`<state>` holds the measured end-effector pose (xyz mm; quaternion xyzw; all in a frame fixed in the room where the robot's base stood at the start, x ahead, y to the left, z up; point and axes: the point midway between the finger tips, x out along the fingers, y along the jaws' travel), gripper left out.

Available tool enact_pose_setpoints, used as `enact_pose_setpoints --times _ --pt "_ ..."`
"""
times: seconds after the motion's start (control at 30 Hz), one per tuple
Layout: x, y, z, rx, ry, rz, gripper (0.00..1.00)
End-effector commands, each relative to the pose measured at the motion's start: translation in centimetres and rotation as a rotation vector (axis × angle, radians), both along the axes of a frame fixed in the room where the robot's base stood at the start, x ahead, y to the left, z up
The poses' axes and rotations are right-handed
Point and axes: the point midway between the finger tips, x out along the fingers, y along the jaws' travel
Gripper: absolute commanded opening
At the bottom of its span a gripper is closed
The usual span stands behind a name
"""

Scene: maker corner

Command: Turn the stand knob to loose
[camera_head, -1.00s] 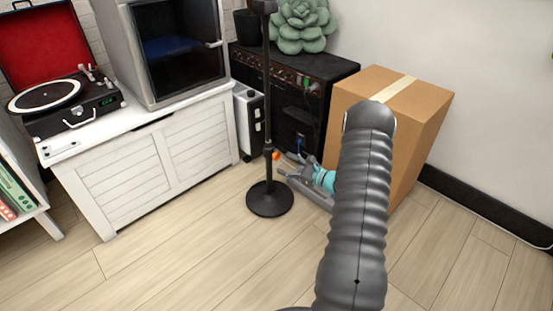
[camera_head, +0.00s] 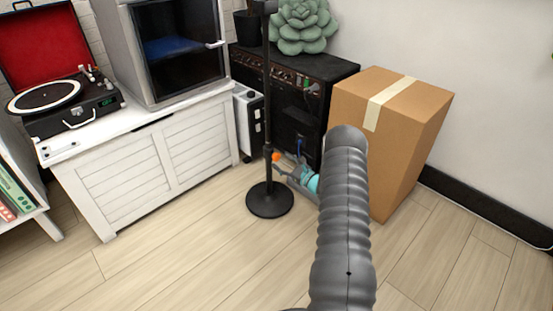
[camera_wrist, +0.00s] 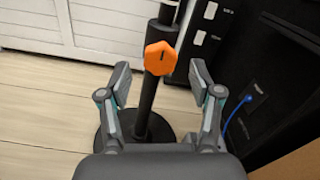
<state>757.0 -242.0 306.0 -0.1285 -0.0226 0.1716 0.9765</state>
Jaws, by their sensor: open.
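The stand is a black pole on a round base (camera_head: 270,201), standing on the floor. Its orange knob (camera_head: 276,156) sits low on the pole and shows larger in the wrist view (camera_wrist: 160,58), with a dark mark on its face. My gripper (camera_head: 281,161) is close to the knob at its right in the head view. In the wrist view my gripper (camera_wrist: 159,78) is open, one finger on each side of the knob, with gaps on both sides. The knob is not gripped. My arm hides part of the floor and the lower box side.
A black amplifier (camera_head: 300,120) stands behind the stand, with a blue cable (camera_wrist: 237,110) at its face. A cardboard box (camera_head: 395,140) is at the right. A white cabinet (camera_head: 150,165) is at the left. The front floor is clear.

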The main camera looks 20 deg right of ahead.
Motion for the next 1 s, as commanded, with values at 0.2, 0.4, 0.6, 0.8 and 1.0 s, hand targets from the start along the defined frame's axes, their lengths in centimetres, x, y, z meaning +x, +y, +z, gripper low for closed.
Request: enact_pose_setpoints --times 0.2,0.4,0.6,0.8,1.0 --pt "2.6 1.0 -0.1 0.000 0.000 0.001 0.64" --pt "3.5 1.3 0.0 0.000 0.000 0.000 0.64" --pt "3.5 1.3 0.0 0.000 0.000 0.000 0.64" --pt "3.5 1.3 0.0 0.000 0.000 0.001 0.27" --pt "3.5 1.4 0.0 0.000 0.000 0.001 0.03"
